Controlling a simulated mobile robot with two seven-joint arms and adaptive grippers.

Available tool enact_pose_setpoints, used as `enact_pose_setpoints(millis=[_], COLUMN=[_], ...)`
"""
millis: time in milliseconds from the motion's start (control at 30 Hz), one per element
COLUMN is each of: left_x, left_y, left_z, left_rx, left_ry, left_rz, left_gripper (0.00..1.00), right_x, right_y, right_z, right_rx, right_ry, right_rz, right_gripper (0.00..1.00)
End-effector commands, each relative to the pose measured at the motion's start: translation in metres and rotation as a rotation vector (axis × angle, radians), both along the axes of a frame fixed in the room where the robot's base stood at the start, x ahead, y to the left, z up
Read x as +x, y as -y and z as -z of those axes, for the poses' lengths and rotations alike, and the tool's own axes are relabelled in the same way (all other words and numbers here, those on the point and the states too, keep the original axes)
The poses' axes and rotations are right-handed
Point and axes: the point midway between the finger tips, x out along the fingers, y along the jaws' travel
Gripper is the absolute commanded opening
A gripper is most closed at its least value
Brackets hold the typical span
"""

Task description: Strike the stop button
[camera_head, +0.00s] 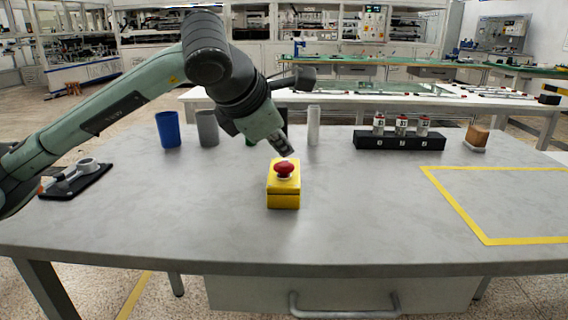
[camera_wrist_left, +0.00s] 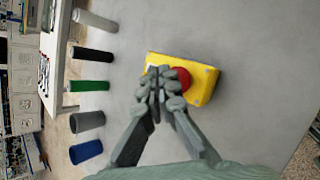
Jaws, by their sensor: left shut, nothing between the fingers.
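The stop button is a red mushroom cap (camera_head: 284,169) on a yellow box (camera_head: 283,197) that stands on the grey table. My left gripper (camera_head: 287,152) is shut and empty, tilted downward, with its fingertips close above and behind the red cap. In the left wrist view the shut fingers (camera_wrist_left: 160,80) partly cover the red cap (camera_wrist_left: 181,80), and the yellow box (camera_wrist_left: 205,82) shows around it. I cannot tell whether the fingertips touch the cap. My right gripper is not in view.
Behind the box stand a blue cup (camera_head: 168,130), a grey cup (camera_head: 207,128) and a white cylinder (camera_head: 313,126). A black rack (camera_head: 400,141) holds small jars. A dark tray (camera_head: 75,181) lies at left. The table's front and a yellow-taped area (camera_head: 486,241) at right are clear.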

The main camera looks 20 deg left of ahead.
Motion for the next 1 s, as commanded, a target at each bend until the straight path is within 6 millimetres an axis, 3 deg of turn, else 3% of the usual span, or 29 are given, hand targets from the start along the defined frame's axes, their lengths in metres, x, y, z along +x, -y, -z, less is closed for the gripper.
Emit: enact_pose_setpoints(millis=[1000], left_x=[0.0000], left_y=[0.0001], left_z=[0.0049], left_rx=[0.000], left_ry=[0.000], left_rz=[0.000], left_gripper=[0.00], right_x=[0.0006], right_y=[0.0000], right_z=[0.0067], right_rx=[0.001], right_ry=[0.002], right_rz=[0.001], right_gripper=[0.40])
